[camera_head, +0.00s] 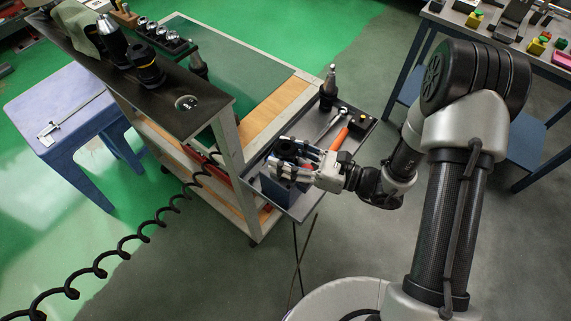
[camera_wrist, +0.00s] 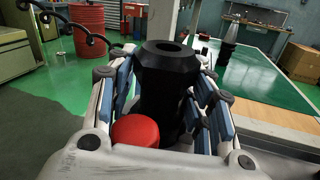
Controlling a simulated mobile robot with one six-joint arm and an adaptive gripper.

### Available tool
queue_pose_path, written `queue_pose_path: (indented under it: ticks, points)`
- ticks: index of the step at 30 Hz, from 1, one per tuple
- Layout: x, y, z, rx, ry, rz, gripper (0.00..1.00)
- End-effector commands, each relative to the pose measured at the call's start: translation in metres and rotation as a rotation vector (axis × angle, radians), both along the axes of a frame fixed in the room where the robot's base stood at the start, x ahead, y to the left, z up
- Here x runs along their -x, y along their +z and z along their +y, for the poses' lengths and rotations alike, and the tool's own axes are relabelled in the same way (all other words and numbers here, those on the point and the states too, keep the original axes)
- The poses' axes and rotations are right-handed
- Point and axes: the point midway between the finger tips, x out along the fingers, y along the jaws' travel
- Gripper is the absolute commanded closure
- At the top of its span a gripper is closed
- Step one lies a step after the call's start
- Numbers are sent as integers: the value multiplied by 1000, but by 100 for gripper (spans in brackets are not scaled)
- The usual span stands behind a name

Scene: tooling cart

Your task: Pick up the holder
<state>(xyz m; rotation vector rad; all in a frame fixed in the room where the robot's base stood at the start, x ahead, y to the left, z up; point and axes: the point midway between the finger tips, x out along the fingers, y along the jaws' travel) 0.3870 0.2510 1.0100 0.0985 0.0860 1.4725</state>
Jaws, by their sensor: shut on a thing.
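A black tool holder (camera_head: 287,147) with a round, hollow top is between the fingers of my gripper (camera_head: 287,162) at the cart's side tray. In the wrist view the same holder (camera_wrist: 169,62) stands roughly upright between the blue-padded fingers of my gripper (camera_wrist: 163,92), which is shut on it. Its lower end is hidden by the fingers. A blue-grey box (camera_head: 278,190) is just below the gripper; I cannot tell whether the holder still touches it. A red round thing (camera_wrist: 136,131) shows close in front of the holder in the wrist view.
The side tray (camera_head: 301,208) also carries a wrench (camera_head: 331,124), an orange-handled tool (camera_head: 340,139) and another holder with a metal tip (camera_head: 328,88). The cart's upper shelf (camera_head: 205,118) stands to the left. A blue stool (camera_head: 62,105) is farther left.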

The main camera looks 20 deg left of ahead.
Motion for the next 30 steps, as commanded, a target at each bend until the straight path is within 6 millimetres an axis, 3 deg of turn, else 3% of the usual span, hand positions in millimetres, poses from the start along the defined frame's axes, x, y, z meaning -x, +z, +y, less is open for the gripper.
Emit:
queue_pose_path:
  ticks: [7,11,24,30]
  points:
    - [-2,7,0,-1,-4,-4,96]
    - [-2,24,0,-5,-4,-7,95]
    - [-1,131,0,-4,-2,-9,96]
    - [-1,171,0,-3,-1,-8,96]
